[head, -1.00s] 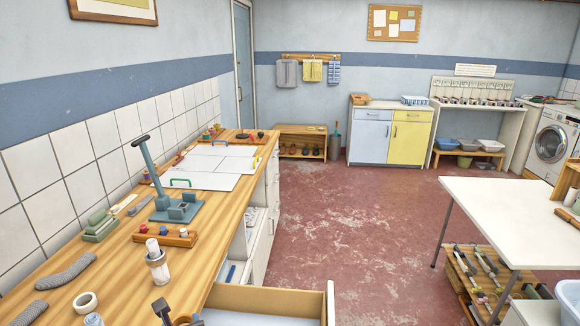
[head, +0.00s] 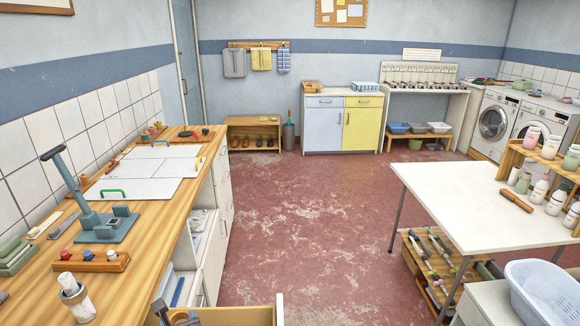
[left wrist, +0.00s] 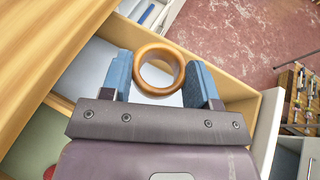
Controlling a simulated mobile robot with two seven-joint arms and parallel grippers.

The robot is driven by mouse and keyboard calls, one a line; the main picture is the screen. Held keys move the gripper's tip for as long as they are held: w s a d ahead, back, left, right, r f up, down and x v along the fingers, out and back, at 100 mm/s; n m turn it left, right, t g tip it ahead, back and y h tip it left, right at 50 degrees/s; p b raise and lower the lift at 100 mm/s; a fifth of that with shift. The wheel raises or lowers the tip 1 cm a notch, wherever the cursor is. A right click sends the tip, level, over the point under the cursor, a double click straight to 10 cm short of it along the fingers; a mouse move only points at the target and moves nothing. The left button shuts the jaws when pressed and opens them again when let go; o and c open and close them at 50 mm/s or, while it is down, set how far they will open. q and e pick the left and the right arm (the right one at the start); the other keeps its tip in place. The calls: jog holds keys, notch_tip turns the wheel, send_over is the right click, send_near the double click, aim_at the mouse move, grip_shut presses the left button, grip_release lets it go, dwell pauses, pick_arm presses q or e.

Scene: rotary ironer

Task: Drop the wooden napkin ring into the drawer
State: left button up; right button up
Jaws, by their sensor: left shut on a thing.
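My left gripper (head: 172,315) is at the bottom edge of the head view, over the open drawer (head: 238,316). In the left wrist view the gripper (left wrist: 164,80) is shut on the wooden napkin ring (left wrist: 158,91), a brown-orange ring held between its two blue fingers. The ring's round hole faces the camera. Beneath it is the drawer, with a wooden side wall (left wrist: 243,104), a white front panel (left wrist: 268,128) and a pale floor. The ring appears above the drawer's opening. How high it is above the floor is hard to tell. My right gripper is not in view.
A white table (head: 460,200) stands at the right. The red floor (head: 300,220) between them is clear.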

pick_arm(q)
jog(key=shift+f, duration=0.35)
jog(key=shift+w+f+b, duration=0.1)
jog(key=shift+f+b, duration=2.2)
jog(key=shift+f, duration=0.1)
jog(key=o, duration=1)
jog(key=p+v, duration=0.1)
jog(key=v, duration=1)
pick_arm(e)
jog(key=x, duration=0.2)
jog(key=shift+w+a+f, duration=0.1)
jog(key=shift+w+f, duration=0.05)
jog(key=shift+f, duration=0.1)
pick_arm(q)
jog(key=shift+w, duration=0.1)
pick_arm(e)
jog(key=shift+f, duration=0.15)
